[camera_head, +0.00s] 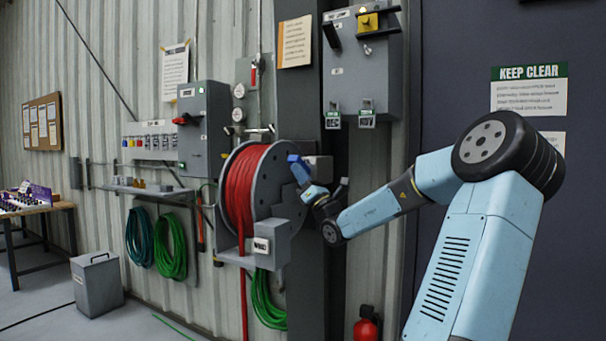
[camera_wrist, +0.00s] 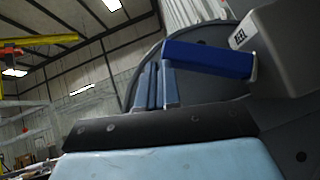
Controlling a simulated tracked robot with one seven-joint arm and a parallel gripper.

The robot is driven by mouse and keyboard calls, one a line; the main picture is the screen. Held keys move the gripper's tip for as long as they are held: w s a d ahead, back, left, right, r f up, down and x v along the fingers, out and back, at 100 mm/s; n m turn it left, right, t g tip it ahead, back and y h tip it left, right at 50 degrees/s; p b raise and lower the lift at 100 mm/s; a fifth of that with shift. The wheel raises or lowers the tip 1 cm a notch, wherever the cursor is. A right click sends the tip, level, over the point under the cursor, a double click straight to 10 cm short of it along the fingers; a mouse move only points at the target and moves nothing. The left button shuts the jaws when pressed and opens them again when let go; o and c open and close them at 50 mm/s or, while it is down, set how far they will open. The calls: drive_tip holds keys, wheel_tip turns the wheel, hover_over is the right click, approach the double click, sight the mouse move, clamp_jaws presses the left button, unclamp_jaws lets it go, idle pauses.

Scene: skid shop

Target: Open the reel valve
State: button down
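The reel valve has a blue lever (camera_head: 297,164) beside a small grey box (camera_head: 320,167) at the right of the hose reel. In the wrist view the blue lever (camera_wrist: 207,59) lies almost level, and the grey box (camera_wrist: 290,45) carries a REEL label. My gripper (camera_head: 309,190) is just below the lever. In the wrist view my gripper (camera_wrist: 160,72) has its fingers close together, and it looks shut with nothing between them. Its tips are at the lever's left end; I cannot tell whether they touch it.
The grey reel (camera_head: 271,185) with red hose (camera_head: 240,190) is close to my gripper. Grey panels (camera_head: 205,125) and a switch box (camera_head: 362,75) hang on the wall. A red extinguisher (camera_head: 366,325) stands below. A grey bin (camera_head: 97,285) is on the floor at left.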

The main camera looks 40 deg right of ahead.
drive_tip(key=s+a+f, duration=0.2)
drive_tip(key=s+f, duration=0.6)
drive_tip(key=f, duration=0.1)
drive_tip(key=shift+s+f, duration=0.2)
drive_tip(key=shift+s, duration=0.15)
idle(0.3)
